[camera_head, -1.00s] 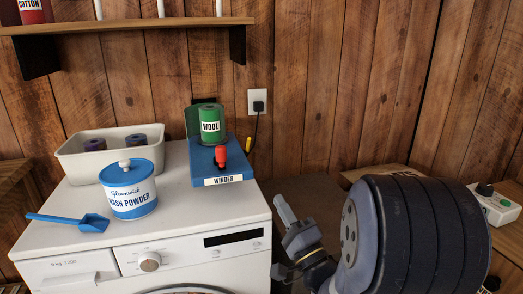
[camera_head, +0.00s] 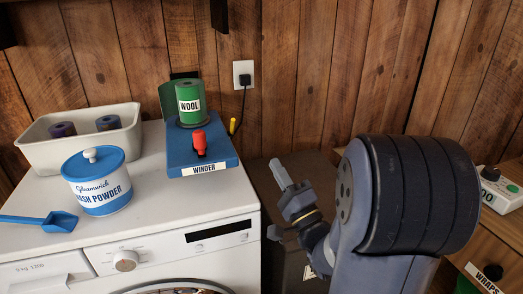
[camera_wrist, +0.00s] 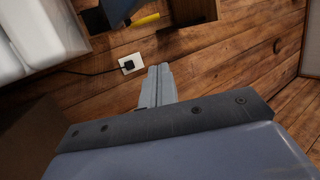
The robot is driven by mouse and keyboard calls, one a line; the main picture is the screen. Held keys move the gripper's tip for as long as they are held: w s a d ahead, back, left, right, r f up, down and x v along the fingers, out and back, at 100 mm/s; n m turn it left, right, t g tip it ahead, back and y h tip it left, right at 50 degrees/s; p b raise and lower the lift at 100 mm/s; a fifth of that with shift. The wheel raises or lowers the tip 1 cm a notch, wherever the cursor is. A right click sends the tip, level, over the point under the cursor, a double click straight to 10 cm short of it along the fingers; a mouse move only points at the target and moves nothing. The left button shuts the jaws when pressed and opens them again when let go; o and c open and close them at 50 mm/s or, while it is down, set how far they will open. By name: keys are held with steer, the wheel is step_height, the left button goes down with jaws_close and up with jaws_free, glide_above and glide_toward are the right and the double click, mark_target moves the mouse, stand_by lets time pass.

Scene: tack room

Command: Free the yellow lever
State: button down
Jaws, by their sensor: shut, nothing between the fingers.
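The yellow lever (camera_head: 233,126) sticks up at the right edge of the blue winder (camera_head: 220,163), which stands on the washing machine's top. A yellow bar, likely the same lever, shows at the top of the wrist view (camera_wrist: 145,19). The winder holds a green wool spool (camera_head: 188,102) in front of a green plate, and a red knob (camera_head: 199,140) stands at its front. My gripper (camera_head: 279,172) is shut and empty, right of the washing machine and apart from the winder. In the wrist view the closed fingers (camera_wrist: 160,72) point toward the wall.
A white socket (camera_head: 243,74) with a black plug and cord is on the wooden wall behind the winder. A white bin (camera_head: 85,152) with spools, a wash powder tub (camera_head: 97,184) and a blue scoop (camera_head: 45,221) stand on the left. A drawer cabinet is at right.

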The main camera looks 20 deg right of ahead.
steer(key=a+x, duration=0.2)
steer(key=x, duration=1)
steer(key=shift+s+a+p, duration=0.3)
steer(key=shift+a+p, duration=0.05)
steer(key=shift+a, duration=0.05)
steer(key=shift+w+r+g+h+p, duration=0.15)
steer(key=shift+r+g+h+p, duration=0.3)
steer(key=shift+p, duration=1.1)
steer(key=w+g+p, duration=0.1)
steer(key=g+p, duration=0.1)
steer(key=p, duration=0.4)
steer(key=w+r+m+g+h+p, duration=0.1)
steer(key=g+p, duration=0.2)
steer(key=p, duration=0.4)
steer(key=w+r+m+g+p, duration=0.1)
steer(key=g+p, duration=0.1)
steer(key=p, duration=0.4)
steer(key=shift+g+p, duration=0.25)
steer(key=shift+p, duration=0.15)
